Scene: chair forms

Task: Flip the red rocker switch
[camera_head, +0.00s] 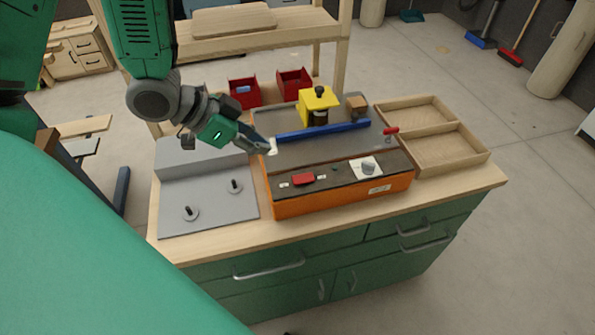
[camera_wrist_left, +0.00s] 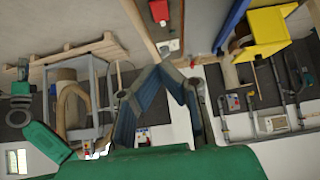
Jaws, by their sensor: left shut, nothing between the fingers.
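The red rocker switch (camera_head: 303,179) sits on the dark sloped top of an orange control box (camera_head: 340,195), left of a white plate with a grey knob (camera_head: 368,167). My left gripper (camera_head: 271,147) is shut and empty above the box's back left part, up and left of the switch and apart from it. In the left wrist view the blue-grey fingers (camera_wrist_left: 160,72) meet at their tips, and a red part, likely the switch (camera_wrist_left: 159,10), shows beyond them at the top. My right gripper is not in view.
A blue bar (camera_head: 322,131) and a yellow block (camera_head: 318,103) stand behind the box. A grey plate with two pegs (camera_head: 205,202) lies left. A wooden tray (camera_head: 470,156) lies right. Two red bins (camera_head: 244,92) stand at the back.

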